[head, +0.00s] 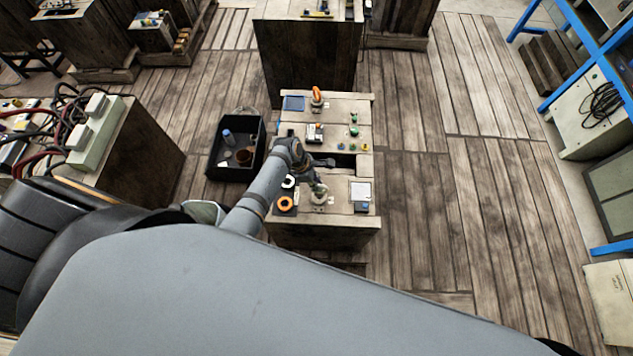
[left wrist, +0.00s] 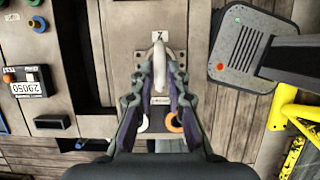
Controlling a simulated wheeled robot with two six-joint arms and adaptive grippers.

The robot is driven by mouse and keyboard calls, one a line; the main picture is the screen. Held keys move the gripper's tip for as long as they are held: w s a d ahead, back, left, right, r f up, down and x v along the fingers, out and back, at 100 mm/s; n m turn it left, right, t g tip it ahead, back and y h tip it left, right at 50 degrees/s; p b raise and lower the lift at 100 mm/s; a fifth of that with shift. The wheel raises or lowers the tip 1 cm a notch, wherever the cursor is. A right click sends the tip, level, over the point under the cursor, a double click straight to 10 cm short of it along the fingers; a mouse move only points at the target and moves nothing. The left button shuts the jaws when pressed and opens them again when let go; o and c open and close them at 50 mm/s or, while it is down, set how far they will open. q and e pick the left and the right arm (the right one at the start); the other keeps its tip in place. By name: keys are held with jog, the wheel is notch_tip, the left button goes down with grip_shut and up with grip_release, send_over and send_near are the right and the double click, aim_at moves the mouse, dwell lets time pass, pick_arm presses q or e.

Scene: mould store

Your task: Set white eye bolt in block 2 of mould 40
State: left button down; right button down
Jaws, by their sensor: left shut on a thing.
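My left gripper (head: 318,183) reaches over the near part of a pale wooden-topped bench (head: 338,218). It is shut on the white eye bolt (left wrist: 161,62), which stands between the fingers (left wrist: 160,75) in the left wrist view. The bolt also shows in the head view (head: 320,197). The fingers and bolt hide the hole, so I cannot tell whether the bolt is seated. No mould number 40 is legible. My right gripper is not in view.
A white ring (head: 288,181) and an orange ring (head: 285,204) lie left of my gripper. Green knobs (head: 354,118) and a white panel (head: 361,190) are at right. A black bin (head: 211,160) stands left; floor at right is clear.

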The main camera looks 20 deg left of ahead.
pick_arm(q)
jog(key=shift+f, duration=0.1)
jog(key=shift+f, duration=0.45)
jog(key=shift+f+b, duration=0.35)
jog(key=shift+f, duration=0.1)
dwell(0.8)
jog(key=c, duration=1.3)
grip_release()
jog(key=shift+o, duration=0.2)
jog(key=v, duration=1.2)
